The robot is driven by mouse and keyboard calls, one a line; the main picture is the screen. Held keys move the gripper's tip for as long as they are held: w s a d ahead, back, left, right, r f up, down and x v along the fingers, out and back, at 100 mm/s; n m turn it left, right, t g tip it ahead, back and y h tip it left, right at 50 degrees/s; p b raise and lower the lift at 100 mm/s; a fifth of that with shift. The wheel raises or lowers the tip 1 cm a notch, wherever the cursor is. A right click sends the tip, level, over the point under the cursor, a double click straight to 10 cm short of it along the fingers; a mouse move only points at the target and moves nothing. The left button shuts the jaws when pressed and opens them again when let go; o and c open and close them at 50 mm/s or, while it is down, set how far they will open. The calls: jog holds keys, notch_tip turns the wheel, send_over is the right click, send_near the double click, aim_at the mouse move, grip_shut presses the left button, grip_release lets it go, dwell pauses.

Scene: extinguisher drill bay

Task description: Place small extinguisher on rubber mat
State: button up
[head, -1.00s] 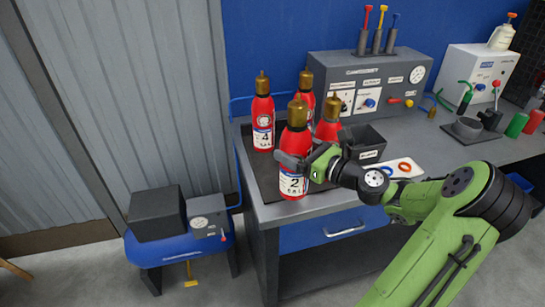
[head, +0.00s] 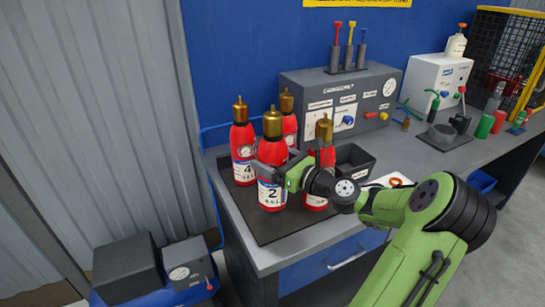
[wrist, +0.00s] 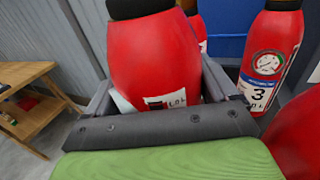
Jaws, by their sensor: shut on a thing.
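A red extinguisher labelled 2 (head: 272,170), with a brass top, is upright over the dark rubber mat (head: 262,228) on the left end of the workbench. My gripper (head: 270,173) is shut around its body from the right; its red body also fills the middle of the wrist view (wrist: 155,62). I cannot tell whether its base touches the mat. Extinguisher 4 (head: 243,155) stands just behind left, another red one (head: 289,125) behind, and another (head: 320,165) close to the right, partly hidden by my gripper. In the wrist view, extinguisher 3 (wrist: 272,50) stands right of the jaws.
A black bin (head: 355,160) and a grey test panel (head: 340,100) stand behind and right on the bench. The mat's front strip is bare. A wooden table (wrist: 30,100) shows in the wrist view.

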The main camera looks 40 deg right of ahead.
notch_tip(320, 180, down, 4)
jog(key=shift+r+b, duration=0.1)
jog(key=shift+b, duration=0.85)
jog(key=shift+r, duration=0.15)
jog(key=shift+a, duration=0.1)
jog(key=o, duration=1.9)
jog(key=shift+s+f, duration=0.1)
jog(key=shift+f, duration=0.15)
jog(key=shift+c, duration=0.2)
jog(key=shift+r, duration=0.15)
jog(key=s+d+p, duration=0.1)
jog(key=s+p, duration=0.2)
jog(key=s, duration=0.9)
jog(key=shift+d, duration=0.15)
